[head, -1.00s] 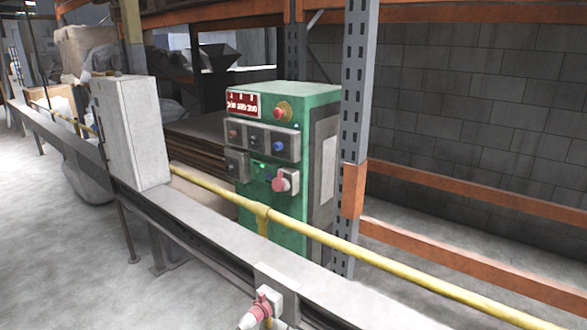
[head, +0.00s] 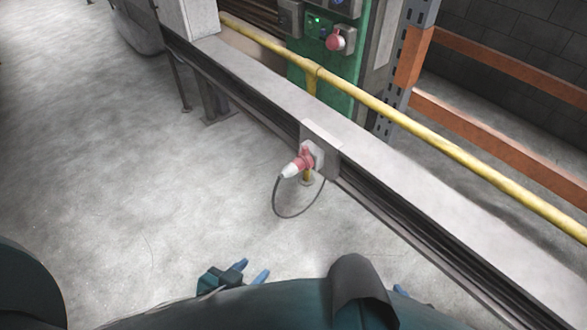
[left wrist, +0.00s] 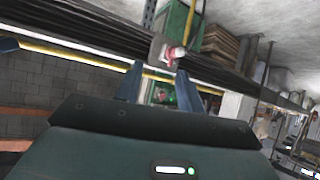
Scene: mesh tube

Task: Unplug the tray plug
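The tray plug (head: 296,166), red with a pale rear end, sits in a light grey socket (head: 317,153) on the side of the metal tray rail (head: 262,95). A dark cable (head: 275,205) loops down from it. The plug also shows in the left wrist view (left wrist: 170,57), just beyond my fingertips. My left gripper (head: 252,270) is open and empty, apart from the plug and below it in the head view. Its two blue fingers stand apart in the left wrist view (left wrist: 160,70). Only a blue tip of my right gripper (head: 401,290) shows beside my arm.
A yellow pipe (head: 400,117) runs along behind the rail. Orange and grey rack beams (head: 500,140) are at the right. The concrete floor (head: 130,180) in front of the rail is clear.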

